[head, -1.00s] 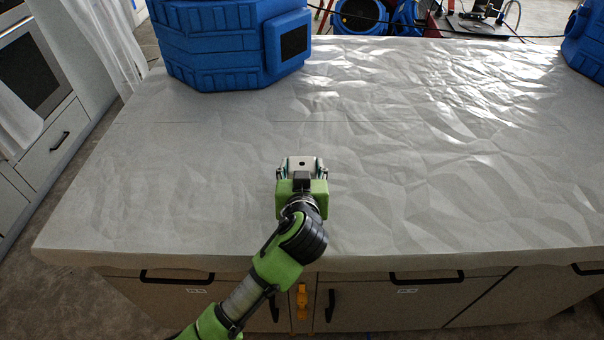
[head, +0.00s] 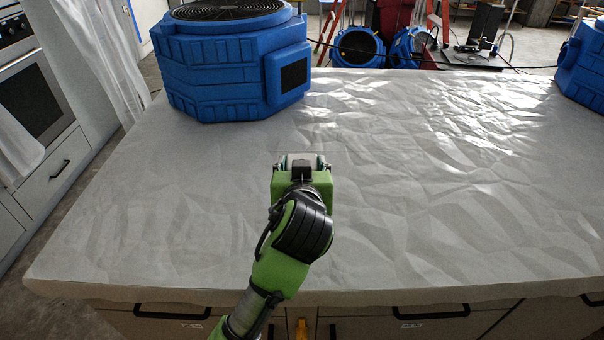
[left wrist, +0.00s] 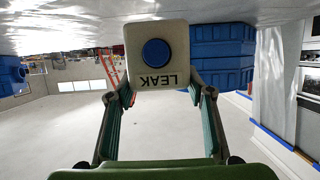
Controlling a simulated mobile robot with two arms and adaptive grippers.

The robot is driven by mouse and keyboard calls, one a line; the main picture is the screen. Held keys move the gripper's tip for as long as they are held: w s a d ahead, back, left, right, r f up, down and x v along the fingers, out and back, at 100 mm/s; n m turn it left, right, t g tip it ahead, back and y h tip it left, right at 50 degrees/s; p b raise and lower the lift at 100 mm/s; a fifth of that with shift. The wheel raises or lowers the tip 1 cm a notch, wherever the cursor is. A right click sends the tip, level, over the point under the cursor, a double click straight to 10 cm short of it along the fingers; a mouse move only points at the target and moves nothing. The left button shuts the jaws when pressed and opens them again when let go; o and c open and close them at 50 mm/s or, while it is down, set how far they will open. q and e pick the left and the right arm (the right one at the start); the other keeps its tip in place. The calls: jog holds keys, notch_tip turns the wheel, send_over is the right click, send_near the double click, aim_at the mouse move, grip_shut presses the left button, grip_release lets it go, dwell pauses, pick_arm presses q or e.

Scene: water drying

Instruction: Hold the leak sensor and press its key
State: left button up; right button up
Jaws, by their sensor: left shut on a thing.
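The leak sensor (left wrist: 140,78) is a small pale box with a round blue key (left wrist: 156,53) and the word LEAK, which appears upside down in the left wrist view. My left gripper (left wrist: 160,90) is shut on its sides, and the key's face is uncovered between the fingers. In the head view the left gripper (head: 302,158) is over the middle of the covered counter. The sensor is mostly or wholly hidden there behind the gripper's body. My right gripper is not in view.
A wrinkled white sheet covers the wide counter (head: 430,210), which is clear around the gripper. A big blue drying machine (head: 215,75) stands at the back left, and another (head: 583,60) at the back right. Kitchen cabinets and an oven (head: 30,85) are at the left.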

pick_arm(q)
jog(key=shift+f, duration=0.1)
jog(key=shift+f+b, duration=2.35)
jog(key=shift+f, duration=1.65)
jog(key=shift+f+b, duration=0.3)
jog(key=shift+f, duration=0.25)
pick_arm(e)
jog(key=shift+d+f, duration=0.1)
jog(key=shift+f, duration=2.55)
pick_arm(q)
jog(key=shift+s+d+f, duration=0.1)
jog(key=shift+d+f, duration=0.05)
jog(key=shift+f, duration=0.25)
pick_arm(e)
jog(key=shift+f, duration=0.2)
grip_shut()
